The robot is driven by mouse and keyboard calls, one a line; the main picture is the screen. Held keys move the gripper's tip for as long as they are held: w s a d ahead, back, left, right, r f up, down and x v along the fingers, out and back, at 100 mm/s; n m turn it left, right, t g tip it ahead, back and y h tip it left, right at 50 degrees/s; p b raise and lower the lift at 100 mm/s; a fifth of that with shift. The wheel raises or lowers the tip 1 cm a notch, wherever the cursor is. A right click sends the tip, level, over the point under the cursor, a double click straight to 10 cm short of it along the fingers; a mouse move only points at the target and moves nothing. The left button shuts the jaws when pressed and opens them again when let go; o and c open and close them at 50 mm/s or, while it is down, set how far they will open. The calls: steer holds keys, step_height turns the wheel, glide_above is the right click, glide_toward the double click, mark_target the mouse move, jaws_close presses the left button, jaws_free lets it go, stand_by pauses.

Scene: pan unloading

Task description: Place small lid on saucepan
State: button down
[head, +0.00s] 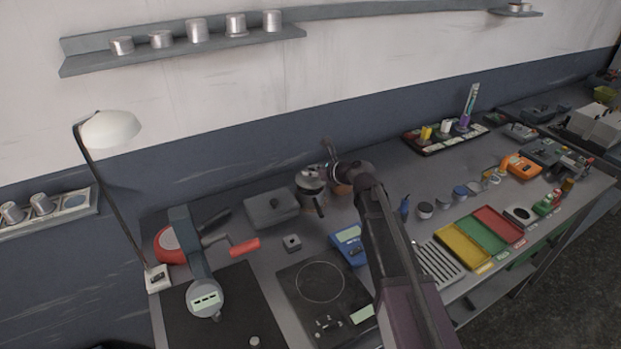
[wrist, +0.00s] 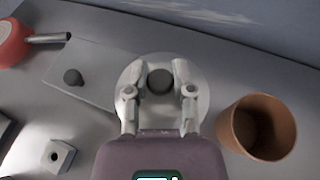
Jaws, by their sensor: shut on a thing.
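The small lid (wrist: 133,76) is a pale round disc with a dark round knob (wrist: 160,81) in the wrist view. My gripper (wrist: 160,88) is shut on the lid's knob, with one finger on each side. In the head view my gripper (head: 330,170) is at the back of the bench, at the metal saucepan (head: 311,186). The saucepan's dark handle points toward the front. In the wrist view the lid hides what lies beneath it. I cannot tell whether the lid rests on the saucepan's rim or is held just above it.
A brown pot (wrist: 258,127) stands close right of the lid. A grey box with a knob (head: 272,208) stands left of the saucepan. A red pan (head: 168,245) is further left. A hotplate (head: 320,282) and blue device (head: 347,244) are in front. The wall is close behind.

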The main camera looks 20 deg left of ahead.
mark_target(316, 178)
steer(key=shift+w+a, duration=0.25)
steer(key=shift+w, duration=0.25)
step_height(316, 178, down, 4)
steer(key=b, duration=0.3)
steer(key=shift+r+b, duration=0.15)
steer(key=shift+b, duration=0.2)
steer(key=shift+c, duration=2.4)
jaws_free()
steer(key=shift+r, duration=0.15)
steer(key=p+v, duration=0.4)
steer(key=v, duration=0.8)
steer(key=shift+p, duration=0.35)
steer(key=shift+s, duration=0.1)
